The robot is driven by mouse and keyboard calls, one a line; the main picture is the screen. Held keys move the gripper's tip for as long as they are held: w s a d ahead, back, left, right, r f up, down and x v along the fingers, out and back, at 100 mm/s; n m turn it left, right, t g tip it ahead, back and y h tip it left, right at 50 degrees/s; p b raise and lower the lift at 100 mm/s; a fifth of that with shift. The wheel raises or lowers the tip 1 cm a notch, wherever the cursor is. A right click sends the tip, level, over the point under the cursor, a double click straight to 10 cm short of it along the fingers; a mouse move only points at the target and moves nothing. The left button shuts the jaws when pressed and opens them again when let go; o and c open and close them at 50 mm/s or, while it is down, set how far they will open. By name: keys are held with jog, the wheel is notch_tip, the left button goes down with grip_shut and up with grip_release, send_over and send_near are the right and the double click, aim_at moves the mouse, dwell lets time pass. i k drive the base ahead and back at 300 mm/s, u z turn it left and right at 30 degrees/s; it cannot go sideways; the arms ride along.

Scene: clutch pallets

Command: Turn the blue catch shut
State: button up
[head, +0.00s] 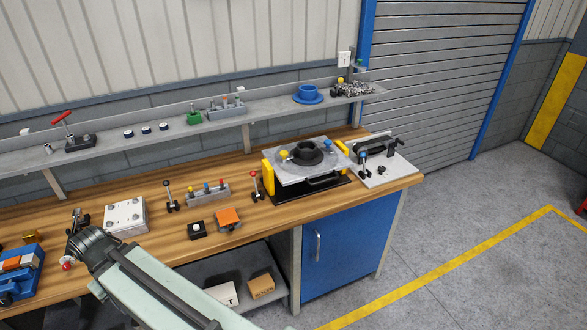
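A small blue knob (325,145), which looks like the blue catch, sits on the back right part of a grey pallet plate (283,172). Whether it is turned open or shut is too small to tell. A black round clutch part (301,153) lies in the middle of the plate, with a yellow knob (284,155) at its left. My arm reaches in from the bottom to the left part of the bench, far from the pallet. Dark parts at its end seem to be my gripper (77,219); its fingers cannot be made out clearly.
Yellow blocks (268,177) flank the pallet. A clamp fixture with a blue part (363,157) stands to its right. A shelf (215,128) runs behind.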

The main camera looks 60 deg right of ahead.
aim_at(328, 142)
jog(key=z, duration=0.8)
jog(key=i, duration=0.4)
jog(key=u, duration=0.25)
